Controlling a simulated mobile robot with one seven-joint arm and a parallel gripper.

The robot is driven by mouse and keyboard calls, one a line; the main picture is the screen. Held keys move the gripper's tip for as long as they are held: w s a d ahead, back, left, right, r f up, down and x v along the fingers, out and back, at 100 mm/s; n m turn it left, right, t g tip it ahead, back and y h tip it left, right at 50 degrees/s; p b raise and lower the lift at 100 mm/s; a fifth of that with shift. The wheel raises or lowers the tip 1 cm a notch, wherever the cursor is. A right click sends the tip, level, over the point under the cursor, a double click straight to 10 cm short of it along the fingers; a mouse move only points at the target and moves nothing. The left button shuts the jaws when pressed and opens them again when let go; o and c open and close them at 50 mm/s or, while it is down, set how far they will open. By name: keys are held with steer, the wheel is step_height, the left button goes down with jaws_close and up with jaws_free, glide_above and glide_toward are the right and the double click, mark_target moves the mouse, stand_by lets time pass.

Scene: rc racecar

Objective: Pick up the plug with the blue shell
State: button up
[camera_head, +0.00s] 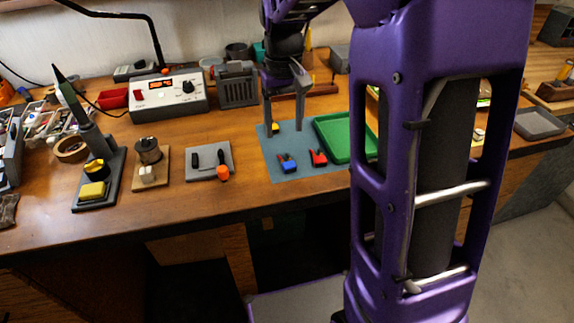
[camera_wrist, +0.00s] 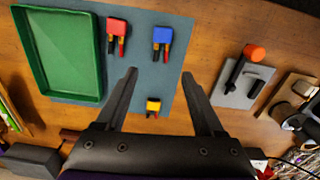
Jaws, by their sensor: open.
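The plug with the blue shell (camera_head: 288,164) lies on a blue-grey mat (camera_head: 280,144), left of a red-shelled plug (camera_head: 318,157). In the wrist view the blue plug (camera_wrist: 162,37) is ahead of my gripper, beyond the fingertips, with its dark and red leads pointing toward me. The red plug (camera_wrist: 117,31) lies to its left. A yellow-shelled plug (camera_wrist: 153,104) lies between my open fingers in that view; in the head view the yellow plug (camera_head: 275,128) is partly hidden by a finger. My gripper (camera_head: 284,128) is open and empty above the mat. It also shows in the wrist view (camera_wrist: 159,73).
A green tray (camera_head: 345,137) stands on the mat's right side. A grey plate with an orange-knobbed tool (camera_head: 210,161) is left of the mat. A soldering station (camera_head: 168,95) and a grey box (camera_head: 237,85) stand behind. The front edge of the bench is close to the mat.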

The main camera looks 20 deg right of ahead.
mark_target(284, 157)
step_height(284, 157, down, 8)
steer(key=shift+s+r+b, duration=0.15)
steer(key=shift+r+b, duration=0.1)
steer(key=shift+b, duration=0.45)
jaws_close()
